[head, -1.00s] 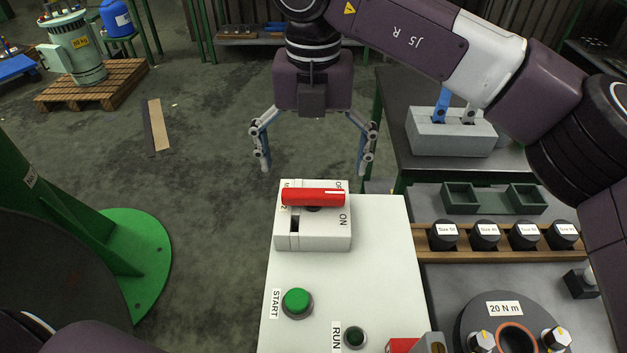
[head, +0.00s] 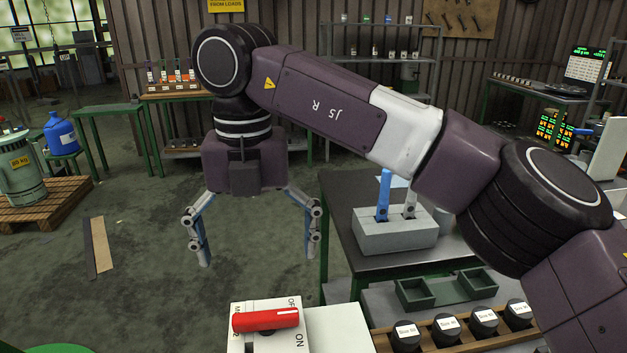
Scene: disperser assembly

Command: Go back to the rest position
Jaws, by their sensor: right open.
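My right gripper (head: 258,240) hangs pointing down in the head view, left of the middle. Its two fingers are spread wide with nothing between them. It is above and beyond a white switch box with a red rotary handle (head: 266,319), apart from it. The handle lies roughly level across the box, with the "ON" label at its lower right. The top of the white control panel (head: 335,330) shows beside the switch box; its lower part is out of the frame. My left gripper is not in view.
A dark table holds a grey block (head: 395,236) with a blue-handled tool (head: 384,195) upright in it. Green trays (head: 440,292) and a rack of black labelled caps (head: 445,328) are at lower right. A pallet (head: 45,203) stands at left. Open floor lies left of the gripper.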

